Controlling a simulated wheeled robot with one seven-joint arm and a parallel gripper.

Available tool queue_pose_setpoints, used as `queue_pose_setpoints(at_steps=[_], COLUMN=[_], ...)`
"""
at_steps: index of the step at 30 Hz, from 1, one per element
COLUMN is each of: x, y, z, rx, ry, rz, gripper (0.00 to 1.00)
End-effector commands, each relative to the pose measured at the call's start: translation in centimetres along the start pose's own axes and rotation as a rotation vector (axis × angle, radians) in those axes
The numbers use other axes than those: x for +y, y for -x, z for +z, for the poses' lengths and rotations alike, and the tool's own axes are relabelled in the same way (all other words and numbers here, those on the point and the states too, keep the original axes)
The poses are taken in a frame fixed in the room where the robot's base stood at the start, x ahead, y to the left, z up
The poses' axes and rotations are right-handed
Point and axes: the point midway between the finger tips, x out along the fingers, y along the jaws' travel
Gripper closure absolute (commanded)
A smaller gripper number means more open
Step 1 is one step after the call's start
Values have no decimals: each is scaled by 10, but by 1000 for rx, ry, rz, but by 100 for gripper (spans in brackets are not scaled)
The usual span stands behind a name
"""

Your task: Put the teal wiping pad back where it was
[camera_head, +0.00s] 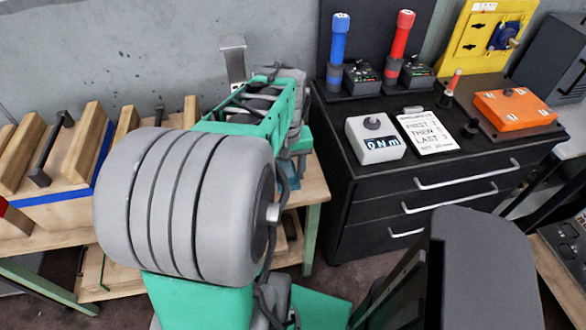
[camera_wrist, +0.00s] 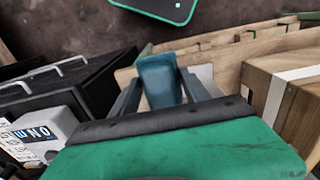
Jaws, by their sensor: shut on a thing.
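The teal wiping pad (camera_wrist: 160,82) is a blue-teal block seen in the wrist view. It sits between the two grey fingers of my gripper (camera_wrist: 158,90), which is shut on it. The pad's far end points away from the wrist camera, over the pale wooden bench. In the head view my own arm hides most of the gripper and pad, near the bench's right end beside the black cabinet. I cannot tell whether the pad touches a surface below.
A black drawer cabinet (camera_head: 350,190) carries a torque meter (camera_head: 380,138), a printed card (camera_head: 428,131), blue and red screwdrivers (camera_head: 404,35) and an orange box (camera_head: 514,107). Wooden crates with dark handles (camera_head: 60,190) stand left on the wooden bench (camera_head: 318,186). A wooden box (camera_wrist: 290,95) is close right in the wrist view.

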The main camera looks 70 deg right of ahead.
Motion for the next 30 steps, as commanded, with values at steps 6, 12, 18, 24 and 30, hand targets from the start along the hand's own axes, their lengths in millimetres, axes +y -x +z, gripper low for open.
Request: queue_pose_setpoints(at_steps=[6,12,18,24,30], x=[27,57,75,81,81], y=[-21,-54,-88,-111,-128], z=[-37,-78,-101,-107,-108], rx=[-6,-7,-2,-5,1], ry=[3,3,1,0,0], rz=[-2,-3,-1,-2,1], gripper=[90,90,90,90,90])
